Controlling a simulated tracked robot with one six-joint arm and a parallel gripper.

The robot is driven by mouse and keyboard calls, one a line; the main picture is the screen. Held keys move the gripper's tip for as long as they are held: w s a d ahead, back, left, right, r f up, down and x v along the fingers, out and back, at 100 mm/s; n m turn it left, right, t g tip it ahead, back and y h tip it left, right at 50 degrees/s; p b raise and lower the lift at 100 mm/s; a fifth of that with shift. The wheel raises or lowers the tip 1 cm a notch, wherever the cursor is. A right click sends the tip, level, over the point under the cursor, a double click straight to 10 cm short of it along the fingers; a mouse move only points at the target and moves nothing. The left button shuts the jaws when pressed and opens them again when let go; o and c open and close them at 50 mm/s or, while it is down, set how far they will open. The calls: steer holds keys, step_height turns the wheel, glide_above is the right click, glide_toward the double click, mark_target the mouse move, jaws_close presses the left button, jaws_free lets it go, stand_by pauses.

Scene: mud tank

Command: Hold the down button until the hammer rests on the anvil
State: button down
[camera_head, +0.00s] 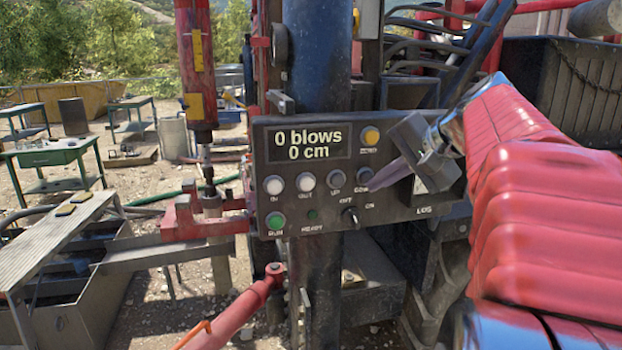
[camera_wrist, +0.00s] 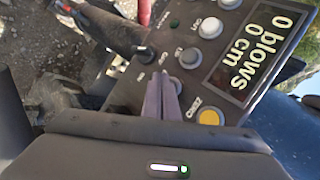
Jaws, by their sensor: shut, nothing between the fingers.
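The control panel (camera_head: 300,170) fills the middle of the head view. Its display (camera_head: 306,144) reads 0 blows and 0 cm. The grey down button (camera_head: 365,175) is at the right end of the row; the up button (camera_head: 336,179) is left of it. My gripper (camera_head: 371,187) is shut and empty, tips at the down button; contact is unclear. In the wrist view my shut fingers (camera_wrist: 161,76) partly cover that button. The red hammer (camera_head: 195,70) with yellow scale strips hangs at left.
White in and out buttons (camera_head: 290,184), a green run button (camera_head: 275,220), a switch (camera_head: 350,216) and a yellow button (camera_head: 371,135) surround the down button. A dark column (camera_head: 316,50) stands behind the panel. A red clamp (camera_head: 180,222) surrounds the collar.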

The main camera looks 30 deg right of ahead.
steer(key=shift+s, duration=0.3)
steer(key=s, duration=0.1)
steer(key=s+a, duration=0.1)
steer(key=s, duration=0.2)
steer(key=shift+s+a, duration=0.25)
steer(key=shift+s, duration=0.05)
stand_by(0.4)
